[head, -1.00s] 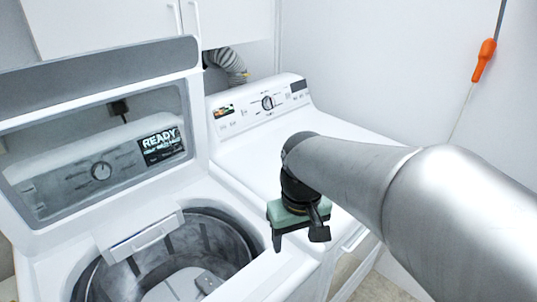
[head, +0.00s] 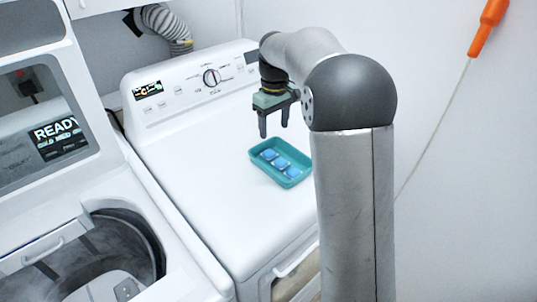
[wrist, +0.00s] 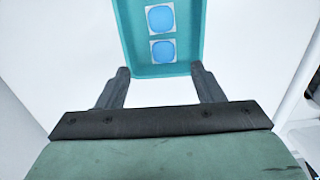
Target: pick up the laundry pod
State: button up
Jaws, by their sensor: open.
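Several blue-and-white laundry pods (head: 281,162) lie in a row in a teal tray (head: 297,182) on top of the closed white dryer. The wrist view shows two pods, one nearer the fingers (wrist: 163,50) and one farther (wrist: 160,19), inside the tray (wrist: 127,42). My gripper (head: 274,134) is open and empty, fingers pointing down, above the dryer top and just behind the tray in the head view. In the wrist view my fingertips (wrist: 160,72) are apart on either side of the tray's near end. Part of the tray is cut off there.
The white dryer (head: 190,150) has a control panel with a knob at its back. An open-lidded washer (head: 190,275) stands to the left, its drum exposed. An orange-handled item (head: 488,22) hangs on the right wall. The dryer top around the tray is clear.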

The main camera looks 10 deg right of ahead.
send_over(271, 159)
jog(key=f, duration=0.2)
jog(key=d+f, duration=0.1)
jog(key=f, duration=0.1)
jog(key=shift+s+f, duration=0.1)
jog(key=shift+f, duration=0.2)
jog(key=shift+a+f+p, duration=0.25)
jog(key=shift+f+p, duration=0.15)
jog(key=shift+f, duration=0.9)
jog(key=shift+a+f+p, duration=0.2)
jog(key=shift+f+p, duration=0.15)
jog(key=shift+f, duration=0.95)
jog(key=c, duration=1.1)
